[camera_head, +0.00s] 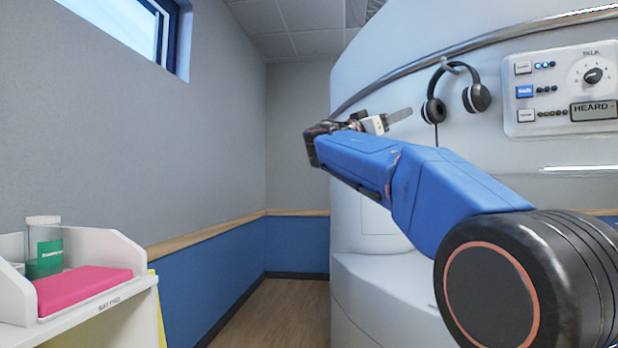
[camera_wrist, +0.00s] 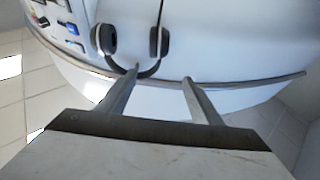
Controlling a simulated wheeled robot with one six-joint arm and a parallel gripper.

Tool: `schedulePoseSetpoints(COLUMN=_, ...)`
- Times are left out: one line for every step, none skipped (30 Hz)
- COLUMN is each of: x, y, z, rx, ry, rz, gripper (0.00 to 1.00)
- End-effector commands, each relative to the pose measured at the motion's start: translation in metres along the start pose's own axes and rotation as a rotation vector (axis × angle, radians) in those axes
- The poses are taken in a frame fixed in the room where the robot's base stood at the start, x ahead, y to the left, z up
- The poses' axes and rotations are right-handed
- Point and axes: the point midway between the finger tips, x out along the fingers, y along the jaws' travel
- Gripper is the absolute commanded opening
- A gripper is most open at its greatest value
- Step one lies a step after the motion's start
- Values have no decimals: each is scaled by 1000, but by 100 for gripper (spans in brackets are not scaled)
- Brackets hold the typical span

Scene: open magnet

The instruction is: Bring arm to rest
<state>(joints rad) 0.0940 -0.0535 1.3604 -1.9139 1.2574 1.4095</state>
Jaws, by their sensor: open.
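My arm, blue with black joints, reaches out from the lower right across the head view. My gripper (camera_head: 400,115) is at its far end, in front of the white magnet housing (camera_head: 375,85) and left of the black headphones (camera_head: 457,92). In the wrist view my gripper (camera_wrist: 162,72) shows two grey fingers spread apart with nothing held between them. The headphones (camera_wrist: 104,38) appear upside down there, beyond the fingertips. I cannot tell the exact gap between fingertips and headphones.
A control panel (camera_head: 560,88) with a dial and a small display reading HEARD is on the housing at right. A white shelf (camera_head: 85,320) at lower left holds a pink pad (camera_head: 82,288) and a green-labelled clear container (camera_head: 43,247). The wood floor (camera_head: 275,315) between is clear.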

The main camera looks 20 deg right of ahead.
Motion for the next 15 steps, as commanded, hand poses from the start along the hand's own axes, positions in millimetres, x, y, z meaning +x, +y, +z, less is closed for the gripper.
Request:
schedulePoseSetpoints(x=0, y=0, z=0, rx=0, ry=0, rz=0, gripper=59)
schedulePoseSetpoints(x=0, y=0, z=0, rx=0, ry=0, rz=0, gripper=59)
schedulePoseSetpoints(x=0, y=0, z=1, rx=-1, ry=-2, rz=-1, gripper=59)
schedulePoseSetpoints(x=-1, y=1, z=2, rx=-4, ry=-7, rz=-3, gripper=59)
schedulePoseSetpoints(x=-2, y=1, z=5, rx=-10, ry=-16, rz=-8, gripper=59)
schedulePoseSetpoints(x=-4, y=3, z=11, rx=-21, ry=-34, rz=-16, gripper=59)
schedulePoseSetpoints(x=-6, y=4, z=18, rx=-33, ry=-54, rz=-26, gripper=59)
schedulePoseSetpoints(x=-10, y=7, z=26, rx=-49, ry=-79, rz=-39, gripper=59)
schedulePoseSetpoints(x=-16, y=10, z=40, rx=-76, ry=-121, rz=-60, gripper=59)
schedulePoseSetpoints(x=-22, y=13, z=53, rx=-99, ry=-158, rz=-80, gripper=59)
schedulePoseSetpoints(x=-29, y=16, z=67, rx=-127, ry=-197, rz=-104, gripper=59)
schedulePoseSetpoints(x=-40, y=21, z=87, rx=-163, ry=-253, rz=-139, gripper=59)
schedulePoseSetpoints(x=-49, y=25, z=104, rx=-192, ry=-297, rz=-167, gripper=59)
schedulePoseSetpoints(x=-59, y=29, z=120, rx=-221, ry=-338, rz=-196, gripper=59)
schedulePoseSetpoints(x=-72, y=34, z=140, rx=-256, ry=-391, rz=-235, gripper=59)
